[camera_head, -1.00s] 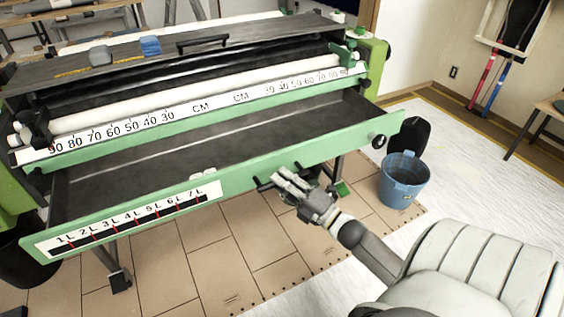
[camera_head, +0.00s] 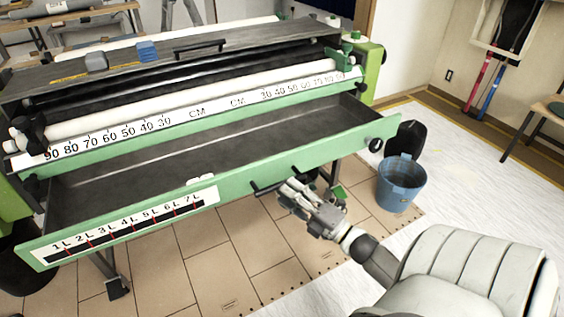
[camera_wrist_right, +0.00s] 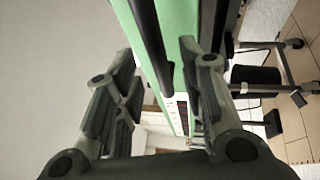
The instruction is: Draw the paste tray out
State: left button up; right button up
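The paste tray (camera_head: 300,137) is a long dark trough with a green front panel (camera_head: 238,182), standing well out from the machine in the head view. A black bar handle (camera_head: 268,186) is on the panel's front. My right gripper (camera_head: 285,190) is just in front of and below the handle. In the right wrist view, its fingers (camera_wrist_right: 158,90) are spread apart, with the black handle bar (camera_wrist_right: 153,45) and green panel (camera_wrist_right: 178,75) showing between and beyond them. I see no grip on the bar. My left gripper is not in view.
The pasting machine with its CM scale (camera_head: 200,112) stands behind the tray. A blue bucket (camera_head: 400,183) and a black bin stand on the floor right of the tray. Tiled floor (camera_head: 225,250) in front is clear.

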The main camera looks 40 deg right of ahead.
jog(key=v, duration=0.8)
dwell(0.4)
jog(key=a+f+m+g+h, duration=0.35)
jog(key=f+m, duration=0.35)
jog(key=f, duration=0.4)
jog(key=a+f+m+g+h, duration=0.2)
jog(key=f+m+g, duration=0.35)
jog(key=f, duration=0.55)
jog(key=s+a+f+m+g+y, duration=0.1)
jog(key=s+a+f+m+g, duration=0.35)
jog(key=a+f, duration=0.4)
jog(key=s+a+f+m+g+y, duration=0.2)
jog(key=s+a+f+g, duration=0.25)
jog(key=s+a, duration=0.3)
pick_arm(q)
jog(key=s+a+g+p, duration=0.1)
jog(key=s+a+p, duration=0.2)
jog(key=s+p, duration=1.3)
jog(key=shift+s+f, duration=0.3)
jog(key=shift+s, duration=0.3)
pick_arm(e)
jog(key=s+d, duration=0.2)
jog(key=s, duration=0.6)
jog(key=s+d+g, duration=0.1)
jog(key=s, duration=0.8)
jog(key=shift+d+n+h, duration=0.3)
jog(key=shift+d+h, duration=0.05)
jog(key=shift+d, duration=0.05)
